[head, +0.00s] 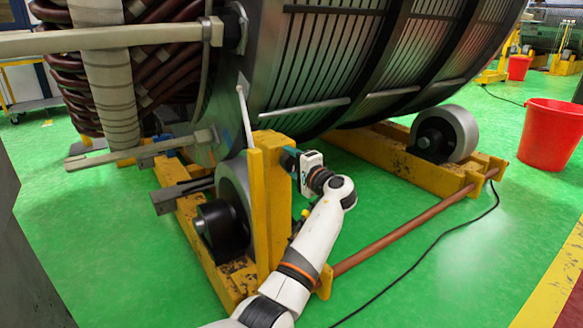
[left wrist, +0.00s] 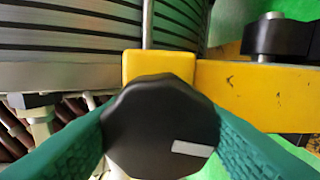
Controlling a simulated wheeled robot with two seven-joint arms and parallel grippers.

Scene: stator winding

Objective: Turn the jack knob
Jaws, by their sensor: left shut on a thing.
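The jack knob (left wrist: 160,120) is black and many-sided with a small pale mark, and fills the lower middle of the left wrist view. My left gripper (head: 290,160) is at the side of the yellow jack post (head: 268,205) in the head view. Its teal fingers lie on both sides of the knob in the left wrist view, and it is shut on the knob. In the head view the knob is mostly hidden by the gripper. My right gripper is not in view.
The large slotted stator (head: 330,60) rises behind the post on yellow roller supports (head: 380,150). A thin white rod (head: 245,118) stands beside the post. A brown bar (head: 400,228) and black cable (head: 440,248) lie right. A red bucket (head: 550,135) stands far right. Green floor is open.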

